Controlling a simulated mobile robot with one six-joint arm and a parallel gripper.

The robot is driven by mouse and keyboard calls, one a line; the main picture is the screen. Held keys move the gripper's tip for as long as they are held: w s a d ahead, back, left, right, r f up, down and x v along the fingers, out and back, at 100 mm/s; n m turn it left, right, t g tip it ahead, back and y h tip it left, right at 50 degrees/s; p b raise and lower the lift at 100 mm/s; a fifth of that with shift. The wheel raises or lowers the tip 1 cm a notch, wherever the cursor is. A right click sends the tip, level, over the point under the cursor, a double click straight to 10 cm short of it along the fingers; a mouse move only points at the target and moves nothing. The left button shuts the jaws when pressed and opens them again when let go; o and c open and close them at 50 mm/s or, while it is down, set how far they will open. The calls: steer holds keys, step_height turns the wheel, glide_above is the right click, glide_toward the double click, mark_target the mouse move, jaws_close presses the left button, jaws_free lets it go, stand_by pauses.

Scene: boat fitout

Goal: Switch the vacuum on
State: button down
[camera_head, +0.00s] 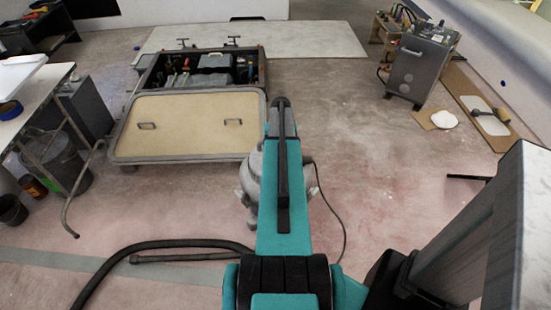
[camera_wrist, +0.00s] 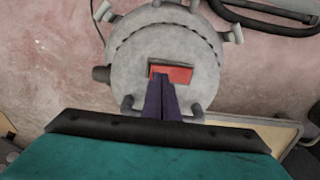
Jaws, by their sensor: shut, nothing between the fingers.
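The vacuum (camera_wrist: 135,58) is a round grey canister, seen from above in the wrist view. A red rocker switch (camera_wrist: 180,74) sits in a dark recess on its top. My gripper (camera_wrist: 160,78) is shut and empty, with its dark fingertips over the left part of the switch. I cannot tell whether they touch it. In the head view the vacuum (camera_head: 247,190) stands on the floor, mostly hidden behind my teal arm. My gripper is hidden there by the arm.
A black hose (camera_head: 180,244) lies on the floor to the left, and a thin cable (camera_head: 330,210) runs at the right. A tool chest with a tan lid (camera_head: 185,125) stands behind the vacuum. A workbench (camera_head: 30,90) is at the left. The floor at the right is mostly clear.

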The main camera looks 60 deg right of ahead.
steer(key=shift+f+b, duration=0.4)
steer(key=shift+f, duration=0.5)
stand_by(1.1)
steer(key=shift+r, duration=0.15)
step_height(320, 180, up, 7)
steer(key=p, duration=0.3)
steer(key=shift+p, duration=0.4)
stand_by(0.5)
stand_by(0.4)
